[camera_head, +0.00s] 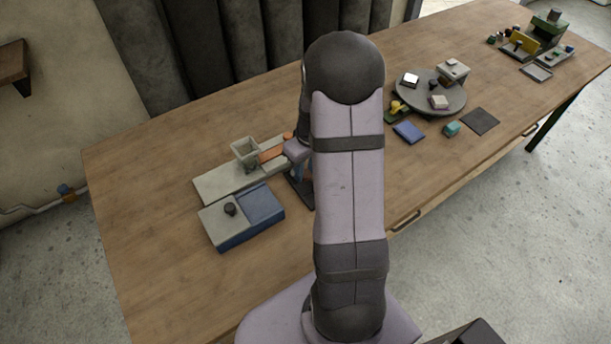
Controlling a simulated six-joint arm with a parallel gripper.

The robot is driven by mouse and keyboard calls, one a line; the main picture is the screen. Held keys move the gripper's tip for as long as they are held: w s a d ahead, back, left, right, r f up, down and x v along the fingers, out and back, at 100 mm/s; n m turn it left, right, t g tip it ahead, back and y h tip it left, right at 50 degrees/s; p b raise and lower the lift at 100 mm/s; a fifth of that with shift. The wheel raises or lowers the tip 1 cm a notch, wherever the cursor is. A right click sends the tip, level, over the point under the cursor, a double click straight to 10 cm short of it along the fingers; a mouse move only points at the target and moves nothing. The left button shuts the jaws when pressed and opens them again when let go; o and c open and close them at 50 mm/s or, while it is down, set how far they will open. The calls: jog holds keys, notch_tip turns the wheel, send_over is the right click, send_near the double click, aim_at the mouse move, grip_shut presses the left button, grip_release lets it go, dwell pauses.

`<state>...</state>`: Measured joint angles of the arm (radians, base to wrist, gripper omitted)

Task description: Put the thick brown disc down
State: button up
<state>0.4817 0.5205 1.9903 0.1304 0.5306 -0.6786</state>
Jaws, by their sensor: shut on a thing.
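My gripper (297,174) shows only in part, low over the table beside the left edge of my arm, which covers much of it. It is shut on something. I take this to be the thick brown disc, but the disc is too small and too covered to make out. Below the gripper is a dark flat plate (303,195), partly hidden by the arm. I cannot tell whether the held thing touches it.
Left of the gripper stand a grey base (213,186) with a hopper (245,151) and an orange strip (272,153), and a blue-grey box (262,204) with a dark knob (230,208). A round grey table (455,103) with small blocks stands right. The wooden table's (150,255) front left is clear.

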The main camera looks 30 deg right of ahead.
aim_at(307, 175)
notch_tip(307, 175, down, 4)
jog(key=shift+r, duration=0.25)
jog(key=shift+f, duration=0.1)
jog(key=shift+f, duration=0.35)
jog(key=shift+f+b, duration=0.2)
jog(key=shift+b, duration=0.1)
jog(key=shift+s, duration=0.1)
jog(key=o, duration=1.1)
jog(key=shift+a, duration=0.1)
